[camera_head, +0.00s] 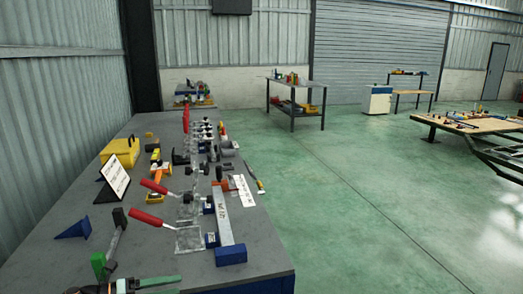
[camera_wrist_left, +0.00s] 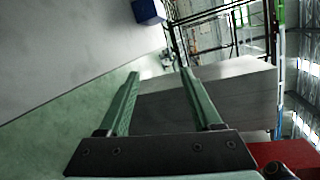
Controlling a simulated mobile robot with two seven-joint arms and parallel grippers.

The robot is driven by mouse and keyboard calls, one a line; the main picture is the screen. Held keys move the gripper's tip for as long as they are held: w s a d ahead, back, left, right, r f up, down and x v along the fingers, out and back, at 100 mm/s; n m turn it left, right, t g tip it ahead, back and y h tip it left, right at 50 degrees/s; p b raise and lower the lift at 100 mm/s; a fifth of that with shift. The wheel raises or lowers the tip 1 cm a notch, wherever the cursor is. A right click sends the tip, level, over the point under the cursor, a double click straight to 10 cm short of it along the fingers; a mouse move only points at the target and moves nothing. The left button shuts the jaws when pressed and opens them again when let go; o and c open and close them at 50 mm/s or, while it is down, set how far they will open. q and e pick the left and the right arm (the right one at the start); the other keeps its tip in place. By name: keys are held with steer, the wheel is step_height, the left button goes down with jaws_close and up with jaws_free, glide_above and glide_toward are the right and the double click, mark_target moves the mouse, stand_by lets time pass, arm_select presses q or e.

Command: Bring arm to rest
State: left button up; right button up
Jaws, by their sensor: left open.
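My left gripper (camera_head: 176,285) shows at the bottom left of the head view, partly cut off by the lower edge. Its green fingers point right, near the front end of the grey workbench (camera_head: 262,240). In the left wrist view, my left gripper (camera_wrist_left: 160,74) has its two green fingers well apart with nothing held between them. My right gripper is in neither view.
The workbench carries red-handled tools (camera_head: 146,219), a yellow box (camera_head: 120,150), a sign (camera_head: 116,177) and a long grey bar (camera_head: 223,215) with blue ends. Green floor (camera_head: 350,220) is open to the right. A wooden-topped trailer chassis (camera_head: 470,122) stands far right.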

arm_select(q)
steer(key=s+d+f+n+t+y+p, duration=0.25)
steer(key=s+d+n, duration=0.2)
steer(key=n, duration=0.35)
steer(key=s+d+f+n+t+y+p, duration=0.1)
steer(key=s+d+f+n+t+y, duration=0.15)
steer(key=d+n+t, duration=0.4)
steer(key=s+f+n+g+y+p, duration=0.1)
steer(key=s+f+n+g+y, duration=0.2)
steer(key=s+n, duration=0.5)
steer(key=s+a+f+n+g+y+p, duration=0.1)
steer(key=s+f+n+g+y+p, duration=0.1)
steer(key=s+n, duration=0.6)
steer(key=s+f+g+y, duration=0.1)
steer(key=s+f+g, duration=0.1)
steer(key=s, duration=0.4)
steer(key=shift+a+g+y, duration=0.15)
steer(key=shift+g+y, duration=0.15)
steer(key=shift+g, duration=0.1)
